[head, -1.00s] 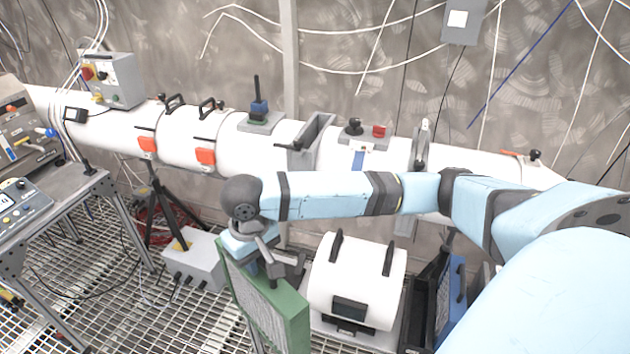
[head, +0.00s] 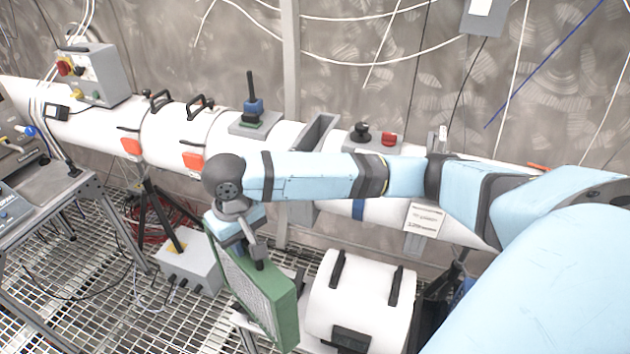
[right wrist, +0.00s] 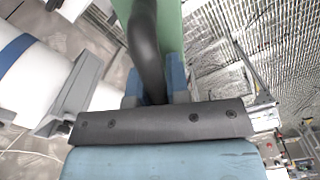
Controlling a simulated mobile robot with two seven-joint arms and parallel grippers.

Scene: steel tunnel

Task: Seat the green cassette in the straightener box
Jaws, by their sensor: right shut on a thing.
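The green cassette (head: 285,312), a framed flat block with a pale grid face, hangs upright and turned in the head view, below the white pipe. My right gripper (head: 256,246) is shut on its dark handle; in the right wrist view, the blue fingers (right wrist: 155,88) close around the handle (right wrist: 146,40), with the green frame (right wrist: 172,20) behind. The straightener box (head: 319,131) appears to be the grey open-topped housing in the pipe, above and right of the cassette. My forearm hides part of it. A grey housing also shows in the right wrist view (right wrist: 82,85). My left gripper is out of view.
A white cylinder with two dark handles (head: 362,300) sits close right of the cassette. A grey box (head: 190,262) and black tripod (head: 150,215) stand to the left on the grating. Orange latches (head: 194,160) line the pipe (head: 90,118).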

